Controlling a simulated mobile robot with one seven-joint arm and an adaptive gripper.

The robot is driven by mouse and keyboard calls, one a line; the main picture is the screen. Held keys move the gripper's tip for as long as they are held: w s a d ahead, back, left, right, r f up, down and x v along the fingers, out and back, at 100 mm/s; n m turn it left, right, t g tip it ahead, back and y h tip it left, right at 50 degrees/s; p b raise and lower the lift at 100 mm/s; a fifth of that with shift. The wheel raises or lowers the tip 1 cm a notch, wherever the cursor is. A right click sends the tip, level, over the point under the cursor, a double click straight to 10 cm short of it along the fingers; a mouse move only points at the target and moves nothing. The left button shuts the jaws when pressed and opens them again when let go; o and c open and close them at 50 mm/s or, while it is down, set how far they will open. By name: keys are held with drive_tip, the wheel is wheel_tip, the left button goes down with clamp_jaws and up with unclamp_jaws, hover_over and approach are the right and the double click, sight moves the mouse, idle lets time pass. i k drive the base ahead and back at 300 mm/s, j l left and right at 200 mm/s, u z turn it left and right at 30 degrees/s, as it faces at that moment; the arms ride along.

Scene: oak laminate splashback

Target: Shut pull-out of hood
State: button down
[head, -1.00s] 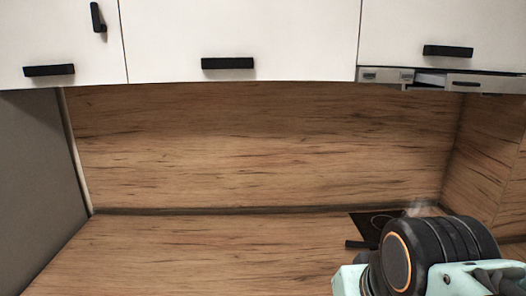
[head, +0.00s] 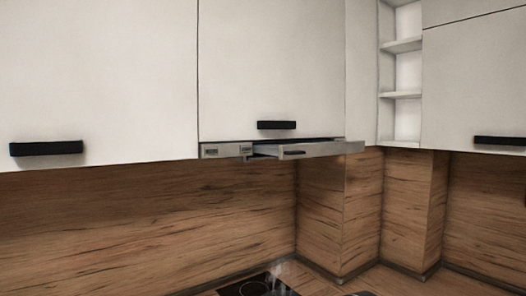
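The hood (head: 224,150) is a thin grey unit under a white upper cabinet, near the middle of the head view. Its pull-out (head: 318,149) juts forward from the right part of the hood, with a dark grip on its front. A gap shows between the pull-out and the hood body, so the pull-out stands at least partly open. My gripper is not in view.
A white cabinet door with a black handle (head: 276,125) is right above the hood. Open corner shelves (head: 401,94) stand to the right. A dark hob (head: 256,286) lies on the wooden worktop below. The wood splashback juts out at the corner.

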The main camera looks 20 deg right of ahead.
sight(299, 150)
drive_tip(key=z, duration=0.8)
drive_tip(key=i, duration=0.4)
